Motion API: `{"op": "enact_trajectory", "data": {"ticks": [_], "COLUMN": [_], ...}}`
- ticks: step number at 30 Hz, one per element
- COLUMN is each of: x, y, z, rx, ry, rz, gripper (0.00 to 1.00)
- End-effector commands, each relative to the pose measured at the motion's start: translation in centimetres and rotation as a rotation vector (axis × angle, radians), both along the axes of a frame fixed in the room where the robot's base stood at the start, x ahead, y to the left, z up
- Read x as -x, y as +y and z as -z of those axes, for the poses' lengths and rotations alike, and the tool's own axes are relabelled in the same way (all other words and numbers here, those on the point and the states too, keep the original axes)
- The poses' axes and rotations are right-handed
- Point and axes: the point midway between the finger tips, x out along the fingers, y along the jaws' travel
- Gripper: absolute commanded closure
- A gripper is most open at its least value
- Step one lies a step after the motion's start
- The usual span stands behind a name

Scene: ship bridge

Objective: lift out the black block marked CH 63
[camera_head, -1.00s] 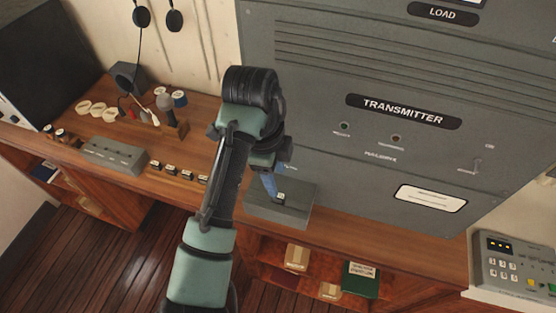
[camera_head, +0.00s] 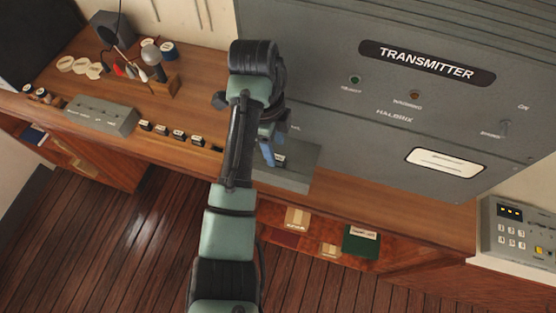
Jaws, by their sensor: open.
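My gripper (camera_head: 268,155), with blue fingers, is open and points down at the left part of a grey box (camera_head: 297,180) on the desk in front of the transmitter. A small dark block with a pale label (camera_head: 280,158) shows at the box's top, right beside the fingers. Its marking is too small to read, and my arm hides the box's left part. I cannot tell whether the fingers touch or straddle the block. Several small black blocks with pale tops (camera_head: 179,135) stand in a row along the desk's front edge, left of my arm; their markings are unreadable.
The grey transmitter cabinet (camera_head: 400,110) rises right behind the box. A keypad console (camera_head: 520,235) stands at right. Shelves lie below the desk.

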Motion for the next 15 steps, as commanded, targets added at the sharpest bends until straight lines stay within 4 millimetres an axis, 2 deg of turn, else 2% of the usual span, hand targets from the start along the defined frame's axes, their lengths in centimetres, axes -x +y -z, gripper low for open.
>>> {"op": "enact_trajectory", "data": {"ticks": [7, 15], "x": [0.1, 0.1], "y": [-0.4, -0.5], "z": [3.3, 4.2], "rx": [0.0, 0.0], "ry": [0.005, 0.001], "rz": [0.0, 0.0], "gripper": [0.45, 0.45]}}
